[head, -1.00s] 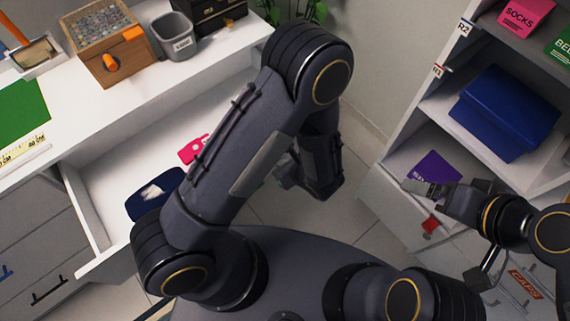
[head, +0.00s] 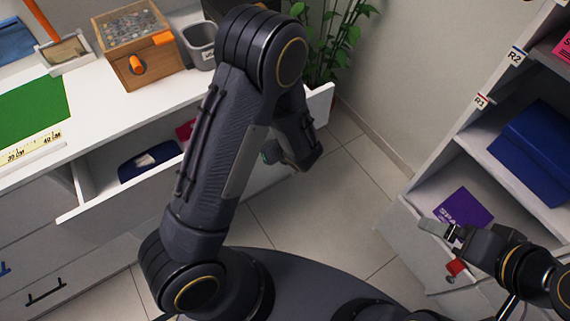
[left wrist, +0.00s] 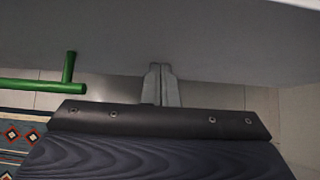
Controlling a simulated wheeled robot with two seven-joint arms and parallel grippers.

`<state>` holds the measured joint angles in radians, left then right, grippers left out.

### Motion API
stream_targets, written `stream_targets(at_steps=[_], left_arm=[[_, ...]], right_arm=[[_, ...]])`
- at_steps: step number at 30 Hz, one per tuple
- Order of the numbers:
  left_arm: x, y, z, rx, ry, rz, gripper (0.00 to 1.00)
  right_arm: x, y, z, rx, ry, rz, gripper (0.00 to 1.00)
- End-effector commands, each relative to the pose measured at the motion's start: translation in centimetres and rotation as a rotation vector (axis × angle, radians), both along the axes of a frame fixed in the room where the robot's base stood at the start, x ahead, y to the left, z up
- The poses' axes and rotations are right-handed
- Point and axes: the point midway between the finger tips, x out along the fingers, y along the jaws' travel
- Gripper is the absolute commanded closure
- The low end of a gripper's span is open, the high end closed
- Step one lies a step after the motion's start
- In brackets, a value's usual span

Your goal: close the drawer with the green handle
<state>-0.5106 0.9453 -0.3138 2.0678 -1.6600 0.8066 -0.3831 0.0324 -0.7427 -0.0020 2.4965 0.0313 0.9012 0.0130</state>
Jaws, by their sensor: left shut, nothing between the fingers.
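The drawer (head: 95,208) stands partly open under the white counter, with a dark blue item and a red-pink item inside. Its green handle (left wrist: 67,80) shows in the left wrist view, to the left of my left gripper. My left gripper (left wrist: 161,80) is shut and empty, its fingertips at the grey drawer front (left wrist: 200,40); I cannot tell whether they touch. In the head view my left arm hides part of the drawer. My right gripper (head: 430,227) is by the shelf unit at the right; its jaw opening is unclear.
On the counter (head: 100,100) stand a wooden box (head: 133,70), a grey bin (head: 200,45) and a green mat (head: 30,108). A plant (head: 330,50) is in the corner. The shelf unit (head: 480,185) holds blue and purple items. Tiled floor (head: 340,205) lies clear between.

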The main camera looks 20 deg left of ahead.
Motion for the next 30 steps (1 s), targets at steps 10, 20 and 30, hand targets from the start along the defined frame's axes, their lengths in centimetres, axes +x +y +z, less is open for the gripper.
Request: stream_targets(at_steps=[10, 20, 30], left_arm=[[5.7, 7.5, -0.1, 0.000, -0.003, 0.005, 1.00], [9.2, 11.8, 0.0, 0.001, -0.001, 0.001, 1.00], [10.3, 13.1, 0.1, 0.002, -0.002, 0.001, 1.00]], right_arm=[[0.0, 0.0, -1.6, 0.000, 0.000, 0.000, 0.04], [0.0, 0.0, -1.8, 0.000, 0.000, 0.000, 0.04], [0.0, 0.0, -1.8, 0.000, 0.000, 0.000, 0.04]])
